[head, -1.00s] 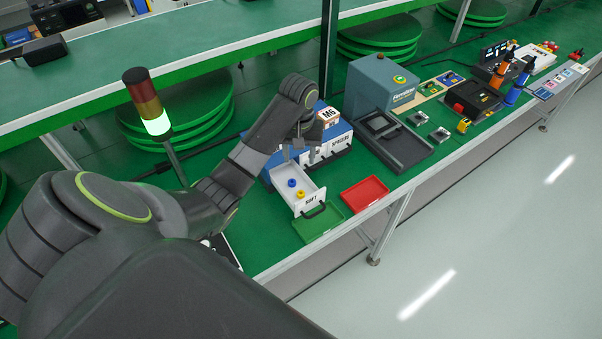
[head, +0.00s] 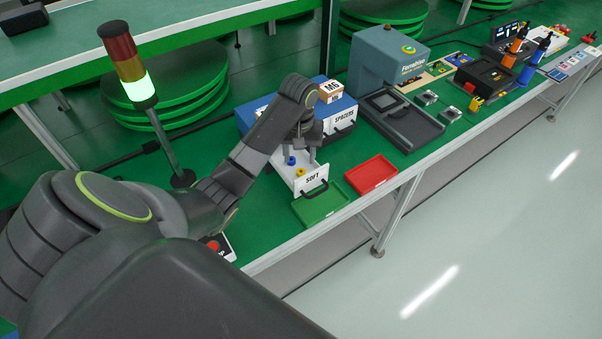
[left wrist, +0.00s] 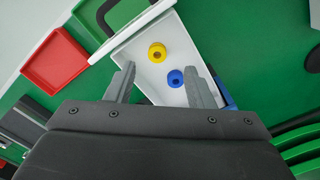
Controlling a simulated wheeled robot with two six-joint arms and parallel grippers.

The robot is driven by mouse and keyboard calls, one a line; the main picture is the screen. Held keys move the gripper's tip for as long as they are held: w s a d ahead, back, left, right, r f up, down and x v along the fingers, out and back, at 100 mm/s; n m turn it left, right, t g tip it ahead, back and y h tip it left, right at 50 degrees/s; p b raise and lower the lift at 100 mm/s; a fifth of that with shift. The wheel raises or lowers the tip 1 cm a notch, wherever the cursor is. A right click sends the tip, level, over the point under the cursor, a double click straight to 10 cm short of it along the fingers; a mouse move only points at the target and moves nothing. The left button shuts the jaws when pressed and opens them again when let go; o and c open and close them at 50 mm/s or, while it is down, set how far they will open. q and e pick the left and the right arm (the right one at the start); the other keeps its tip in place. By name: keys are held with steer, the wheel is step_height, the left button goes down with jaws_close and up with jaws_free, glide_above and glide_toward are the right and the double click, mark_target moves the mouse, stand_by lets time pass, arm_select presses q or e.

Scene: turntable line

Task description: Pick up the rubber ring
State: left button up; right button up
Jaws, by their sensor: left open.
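An open white drawer labelled SOFT (head: 313,180) holds a blue ring (head: 291,160) and a yellow ring (head: 300,171). Both lie apart on its floor; I cannot tell which is rubber. In the left wrist view, the yellow ring (left wrist: 157,52) is farther up, and the blue ring (left wrist: 175,78) is lower, close to the right finger. My left gripper (left wrist: 159,70) is open and empty, its fingers spread over the drawer with the rings between them in the picture. In the head view the left gripper (head: 303,154) hangs over the drawer's back part. My right gripper is not in view.
A green tray (head: 338,213) and a red tray (head: 360,187) lie at the bench's front edge beside the drawer. Behind is a blue cabinet with a SPACERS drawer (head: 341,127) and a box (head: 331,91) on top. A signal lamp (head: 138,88) stands left of my arm.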

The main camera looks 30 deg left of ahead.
mark_target(301, 171)
arm_select(q)
steer(key=shift+f+b, duration=0.85)
steer(key=shift+f, duration=0.1)
steer(key=shift+w+d+f, duration=0.1)
steer(key=shift+w+f, duration=0.05)
steer(key=shift+f, duration=1.55)
steer(key=shift+c, duration=0.3)
steer(key=c, duration=1)
